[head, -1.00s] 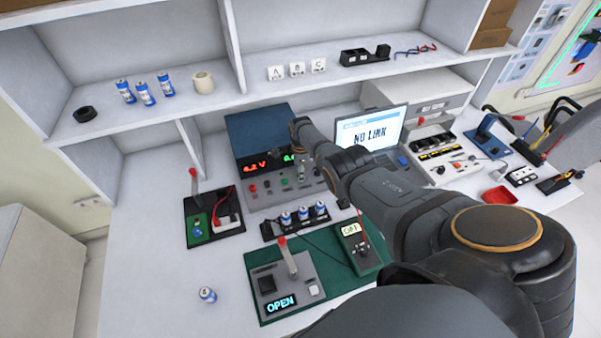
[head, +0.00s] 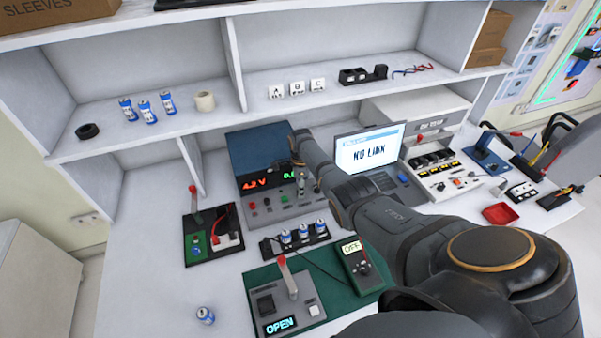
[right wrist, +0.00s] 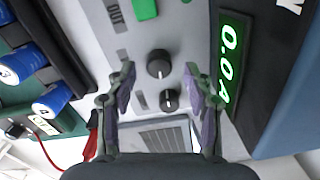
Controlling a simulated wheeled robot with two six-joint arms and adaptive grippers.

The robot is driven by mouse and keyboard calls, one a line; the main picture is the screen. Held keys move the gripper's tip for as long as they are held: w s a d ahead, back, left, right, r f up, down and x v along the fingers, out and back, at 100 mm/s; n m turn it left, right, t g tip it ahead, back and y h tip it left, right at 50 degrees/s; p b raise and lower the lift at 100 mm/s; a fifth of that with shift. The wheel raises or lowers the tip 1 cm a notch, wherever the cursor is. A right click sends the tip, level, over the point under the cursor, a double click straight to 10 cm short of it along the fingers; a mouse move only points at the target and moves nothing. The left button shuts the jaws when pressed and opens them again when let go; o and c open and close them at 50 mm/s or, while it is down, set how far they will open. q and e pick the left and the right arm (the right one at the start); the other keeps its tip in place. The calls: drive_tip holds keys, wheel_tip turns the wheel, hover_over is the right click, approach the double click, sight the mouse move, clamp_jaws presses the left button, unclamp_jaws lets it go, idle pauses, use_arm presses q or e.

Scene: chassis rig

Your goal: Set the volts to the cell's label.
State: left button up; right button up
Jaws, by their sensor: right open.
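The power supply (head: 258,150) stands at the back of the bench, with a red volts readout (head: 255,183) that looks like 4.2 V and a green amps readout, 0.0 A in the right wrist view (right wrist: 230,60). My right gripper (right wrist: 160,82) is open over its panel, with a large black knob (right wrist: 158,64) and a smaller black knob (right wrist: 170,99) between the fingers; contact cannot be told. Blue cells stand in a black rack (head: 268,247); 3 and 4 show on two in the wrist view. Voltage labels are unreadable. My left gripper is out of view.
A green mat (head: 345,299) carries a lever fixture (head: 284,312) reading OPEN and a meter (head: 357,262) reading OFF. A black lever board (head: 198,247) stands left. The laptop (head: 370,150) reads NO LINK. Free bench lies at front left.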

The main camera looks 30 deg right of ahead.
wheel_tip(320, 180, up, 10)
idle(0.3)
drive_tip(key=shift+s, duration=0.1)
